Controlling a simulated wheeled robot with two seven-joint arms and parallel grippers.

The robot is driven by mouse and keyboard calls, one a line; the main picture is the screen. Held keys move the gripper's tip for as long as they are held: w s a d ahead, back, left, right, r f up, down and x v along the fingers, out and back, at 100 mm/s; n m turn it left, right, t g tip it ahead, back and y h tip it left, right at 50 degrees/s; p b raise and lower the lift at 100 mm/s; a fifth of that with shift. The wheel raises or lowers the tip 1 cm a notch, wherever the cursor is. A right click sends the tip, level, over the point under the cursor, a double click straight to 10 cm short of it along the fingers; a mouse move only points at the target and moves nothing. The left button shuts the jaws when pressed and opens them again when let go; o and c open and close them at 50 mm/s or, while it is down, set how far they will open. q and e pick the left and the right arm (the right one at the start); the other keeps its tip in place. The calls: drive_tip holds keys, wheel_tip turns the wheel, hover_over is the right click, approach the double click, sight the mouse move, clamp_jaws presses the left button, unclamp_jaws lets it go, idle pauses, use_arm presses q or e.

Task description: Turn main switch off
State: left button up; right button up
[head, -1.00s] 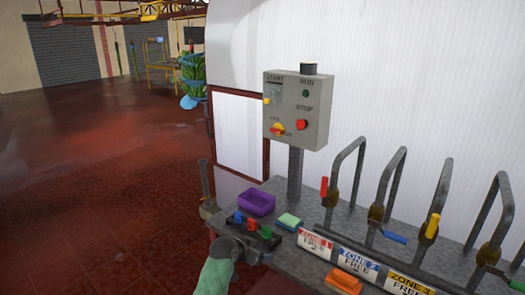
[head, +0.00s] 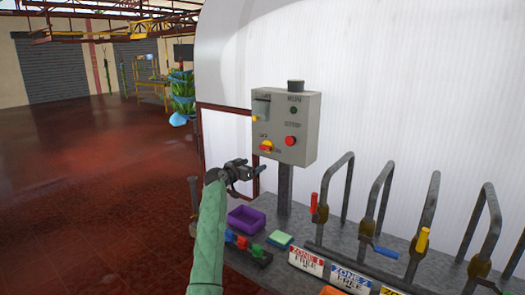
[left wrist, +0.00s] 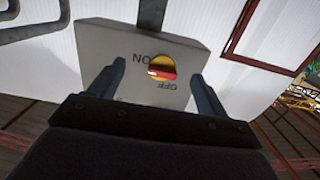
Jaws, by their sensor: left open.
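The main switch (head: 266,146) is a red and yellow rotary knob at the lower left of the grey control box (head: 303,140). It also shows between my fingers in the left wrist view (left wrist: 162,67), with ON and OFF labels beside it; I cannot tell its exact setting. My left gripper (head: 257,168) is open and empty, just below and in front of the knob in the head view. In the left wrist view its fingers (left wrist: 158,82) stand apart on either side of the knob, without visibly gripping it. My right gripper is not in view.
The box also carries a red stop button (head: 291,141), a green lamp (head: 294,110) and a dark top knob (head: 295,86). Below, the bench holds a purple tray (head: 246,219), a green-yellow sponge (head: 280,239) and several pipes with coloured valve levers (head: 422,240).

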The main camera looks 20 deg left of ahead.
sight(264, 149)
use_arm(q)
drive_tip(key=shift+t, duration=0.4)
drive_tip(key=w+r+p, duration=0.1)
drive_tip(key=w, duration=0.1)
drive_tip(key=w+d+r+p, duration=0.1)
drive_tip(key=w, duration=0.2)
drive_tip(key=w+r+p, duration=0.1)
drive_tip(key=w+r, duration=0.1)
drive_tip(key=w, duration=0.1)
drive_tip(key=shift+d, duration=0.25)
drive_tip(key=shift+w+d+f+p, duration=0.1)
drive_tip(key=shift+w+d+p, duration=0.1)
drive_tip(key=shift+w+p, duration=0.35)
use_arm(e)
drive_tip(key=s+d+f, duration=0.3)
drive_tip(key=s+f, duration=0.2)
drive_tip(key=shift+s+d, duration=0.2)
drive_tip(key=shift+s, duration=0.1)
use_arm(q)
drive_tip(key=shift+w, duration=0.1)
drive_tip(key=c, duration=1)
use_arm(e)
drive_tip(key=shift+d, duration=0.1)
